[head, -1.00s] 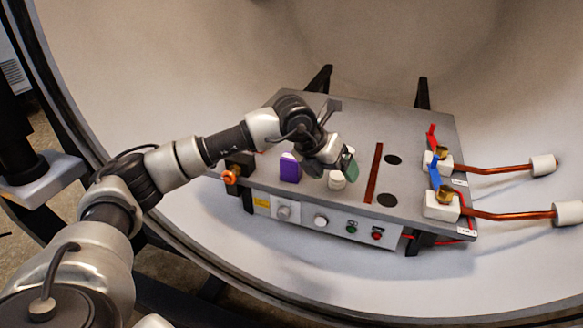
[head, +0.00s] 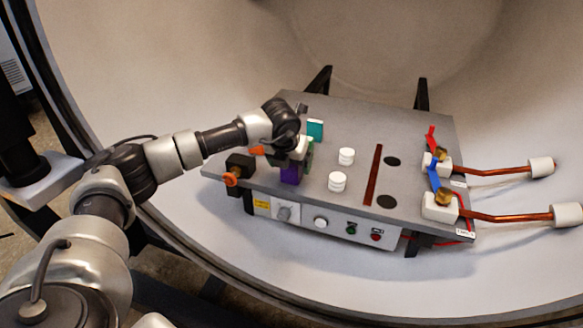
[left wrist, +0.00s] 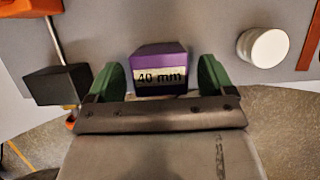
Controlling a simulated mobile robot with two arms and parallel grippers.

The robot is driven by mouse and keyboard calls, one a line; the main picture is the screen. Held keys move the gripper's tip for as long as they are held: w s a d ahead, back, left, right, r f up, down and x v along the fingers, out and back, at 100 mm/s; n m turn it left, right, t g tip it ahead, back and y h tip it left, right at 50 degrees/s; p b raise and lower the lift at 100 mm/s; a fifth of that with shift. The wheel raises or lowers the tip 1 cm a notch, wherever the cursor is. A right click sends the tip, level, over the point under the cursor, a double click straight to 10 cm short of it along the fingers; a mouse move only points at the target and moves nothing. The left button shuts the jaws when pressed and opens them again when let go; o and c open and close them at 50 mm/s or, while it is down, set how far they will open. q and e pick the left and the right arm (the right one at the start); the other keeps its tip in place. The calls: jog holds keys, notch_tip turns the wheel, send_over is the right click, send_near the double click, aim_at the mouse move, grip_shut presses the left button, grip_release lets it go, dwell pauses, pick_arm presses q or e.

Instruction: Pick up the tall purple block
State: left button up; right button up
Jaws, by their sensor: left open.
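The purple block (head: 290,175) stands on the grey tabletop of the box, partly hidden in the head view by my left gripper (head: 294,156). In the left wrist view the purple block (left wrist: 159,55) shows a "40 mm" label. It lies between the two green fingers of my left gripper (left wrist: 160,78), with a gap on each side. The left gripper is open and holds nothing. My right gripper is not in view.
Two white cylinders (head: 346,156) (head: 338,181) stand right of the purple block. A teal block (head: 315,130) stands behind. A black block (head: 240,164) with an orange part is to the left. A dark red strip (head: 374,175) and copper rods (head: 505,212) lie further right.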

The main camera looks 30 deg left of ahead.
pick_arm(q)
jog(key=shift+x, duration=1.05)
jog(key=shift+r, duration=0.1)
jog(key=shift+c, duration=0.3)
jog(key=c, duration=1.2)
jog(key=shift+r, duration=0.1)
jog(key=shift+w+r, duration=0.1)
jog(key=shift+r, duration=0.4)
jog(key=r, duration=0.1)
jog(key=d+r, duration=0.1)
jog(key=r, duration=0.1)
jog(key=shift+d+r+b, duration=0.1)
jog(key=shift+r+b, duration=0.15)
jog(key=shift+b, duration=0.1)
jog(key=d+r, duration=0.2)
jog(key=d, duration=0.1)
jog(key=d+r, duration=0.2)
jog(key=d, duration=0.2)
jog(key=d+r+b, duration=0.1)
jog(key=d+r, duration=0.1)
jog(key=d, duration=0.1)
jog(key=shift+w+d+r, duration=0.25)
jog(key=shift+w, duration=0.05)
